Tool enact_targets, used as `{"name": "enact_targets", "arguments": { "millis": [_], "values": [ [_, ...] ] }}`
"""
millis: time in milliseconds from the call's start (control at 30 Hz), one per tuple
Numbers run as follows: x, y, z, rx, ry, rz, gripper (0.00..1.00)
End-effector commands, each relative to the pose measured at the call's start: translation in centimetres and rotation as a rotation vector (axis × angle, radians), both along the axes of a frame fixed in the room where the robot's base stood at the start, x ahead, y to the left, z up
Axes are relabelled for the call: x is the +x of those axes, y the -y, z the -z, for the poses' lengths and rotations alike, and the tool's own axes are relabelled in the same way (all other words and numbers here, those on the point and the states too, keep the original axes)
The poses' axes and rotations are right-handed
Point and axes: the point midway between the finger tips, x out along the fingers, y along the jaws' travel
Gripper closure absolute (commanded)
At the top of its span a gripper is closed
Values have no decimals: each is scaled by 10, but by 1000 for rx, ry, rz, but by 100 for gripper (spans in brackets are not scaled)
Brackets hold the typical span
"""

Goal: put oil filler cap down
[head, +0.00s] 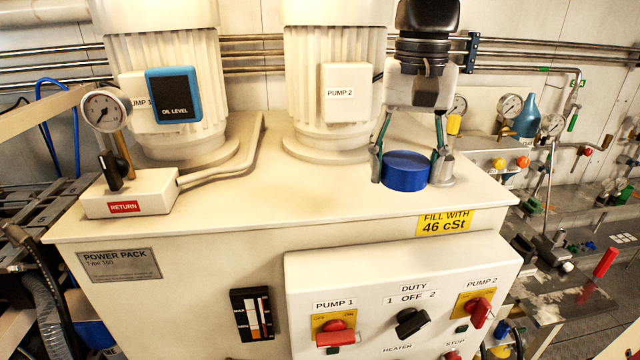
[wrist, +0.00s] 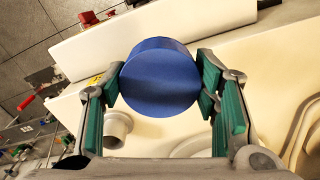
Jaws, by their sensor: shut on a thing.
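The oil filler cap (head: 407,171) is a blue cylinder at the right part of the power pack's white top. My gripper (head: 407,176) points down and is shut on the cap, one finger on each side. The wrist view shows the cap (wrist: 160,78) between the green-padded fingers of my gripper (wrist: 160,88). A pale, open filler neck (wrist: 117,128) stands on the top beside the cap, apart from it. I cannot tell whether the cap touches the top.
The pump 2 motor (head: 335,90) stands left of my gripper, and the pump 1 motor (head: 160,85) is farther left. A return gauge block (head: 130,193) sits at the left front. Clear top surface (head: 290,195) lies left of the cap. The control panel (head: 400,300) is below the front edge.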

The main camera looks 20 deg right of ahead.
Motion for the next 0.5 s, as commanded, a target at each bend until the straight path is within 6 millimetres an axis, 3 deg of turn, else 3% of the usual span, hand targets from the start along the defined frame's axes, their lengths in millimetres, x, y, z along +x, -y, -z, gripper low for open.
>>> {"name": "enact_targets", "arguments": {
  "millis": [100, 300, 400, 500],
  "values": [
    [-18, -22, 10, -1, 3, -3, 84],
    [-37, -40, 21, 0, 1, -3, 84],
    [-36, -42, 23, 1, 1, -1, 84],
    [-23, -41, 25, 2, -2, -2, 84]
  ]
}}
